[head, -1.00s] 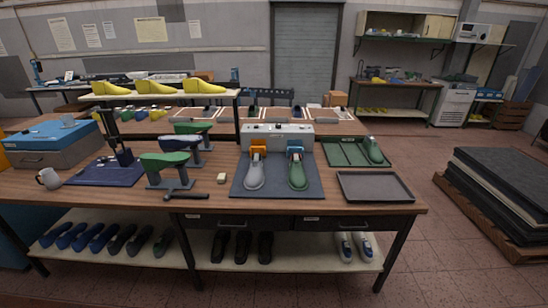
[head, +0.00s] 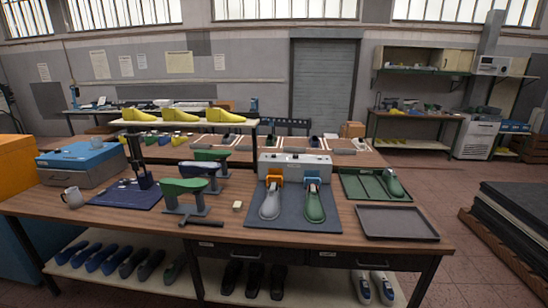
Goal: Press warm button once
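A pale grey control box (head: 294,164) stands at the back of a dark mat (head: 292,222) on the wooden workbench. Its front carries small knobs or buttons, too small to tell which one is the warm button. An orange clamp (head: 274,176) and a blue clamp (head: 312,180) sit at the front of the box. A grey shoe last (head: 270,205) lies below the orange clamp and a green shoe last (head: 315,207) below the blue one. Neither of my grippers is in the head view.
A dark empty tray (head: 398,222) and a green tray (head: 362,184) lie right of the mat. Green lasts on stands (head: 188,194), a hammer (head: 202,218), a small pale block (head: 238,205) and a mug (head: 73,197) are to the left. Stacked dark sheets (head: 510,230) stand on the floor at right.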

